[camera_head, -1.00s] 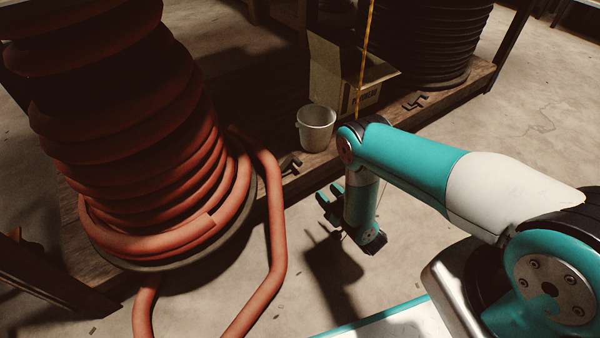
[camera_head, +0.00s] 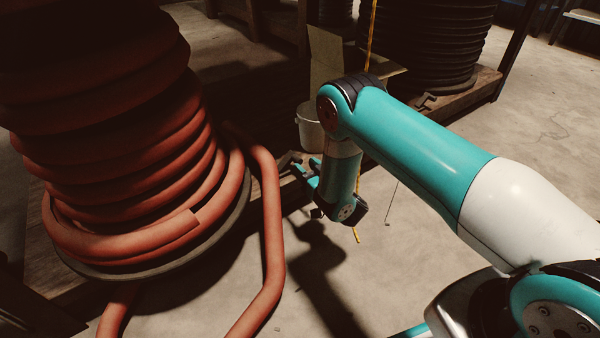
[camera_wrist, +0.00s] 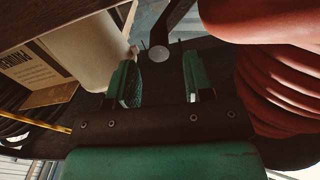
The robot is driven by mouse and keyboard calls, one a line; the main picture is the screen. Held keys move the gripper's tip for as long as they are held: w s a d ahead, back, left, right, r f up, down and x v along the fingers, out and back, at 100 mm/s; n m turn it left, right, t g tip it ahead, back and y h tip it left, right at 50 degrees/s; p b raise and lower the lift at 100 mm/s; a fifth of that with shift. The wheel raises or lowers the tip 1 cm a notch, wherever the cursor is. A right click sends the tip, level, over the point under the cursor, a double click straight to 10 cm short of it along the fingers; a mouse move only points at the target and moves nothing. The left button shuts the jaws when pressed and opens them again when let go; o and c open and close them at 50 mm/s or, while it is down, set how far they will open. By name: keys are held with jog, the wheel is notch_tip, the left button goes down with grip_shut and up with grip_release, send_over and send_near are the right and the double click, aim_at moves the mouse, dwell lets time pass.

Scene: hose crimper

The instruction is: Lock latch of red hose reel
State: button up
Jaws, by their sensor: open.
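The red hose reel (camera_head: 120,150) stands at the left in the head view, with thick red hose wound around it. Its coils also show at the right of the wrist view (camera_wrist: 275,85). A dark metal latch (camera_head: 291,161) sits on the wooden base edge beside the reel. In the wrist view the latch (camera_wrist: 172,30) is a dark bar with a pale round end, just beyond and between my fingertips. My gripper (camera_wrist: 160,75) is open with nothing between its green fingers. In the head view my gripper (camera_head: 305,172) is close to the latch and partly hides it.
A white bucket (camera_head: 309,128) stands on the base behind my wrist, with an open cardboard box (camera_head: 338,58) behind it. A black hose reel (camera_head: 440,45) stands farther back. A loose red hose (camera_head: 272,230) hangs to the floor.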

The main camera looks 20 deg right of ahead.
aim_at(289, 164)
jog(key=shift+w+a+f+b, duration=0.15)
jog(key=shift+w+b, duration=0.05)
jog(key=shift+w, duration=0.15)
jog(key=shift+w+a+f+b, duration=0.1)
jog(key=shift+w+f+b, duration=0.05)
jog(key=shift+w, duration=0.2)
jog(key=shift+w+a+r+b, duration=0.15)
jog(key=shift+w+r+b, duration=0.2)
jog(key=shift+w, duration=0.25)
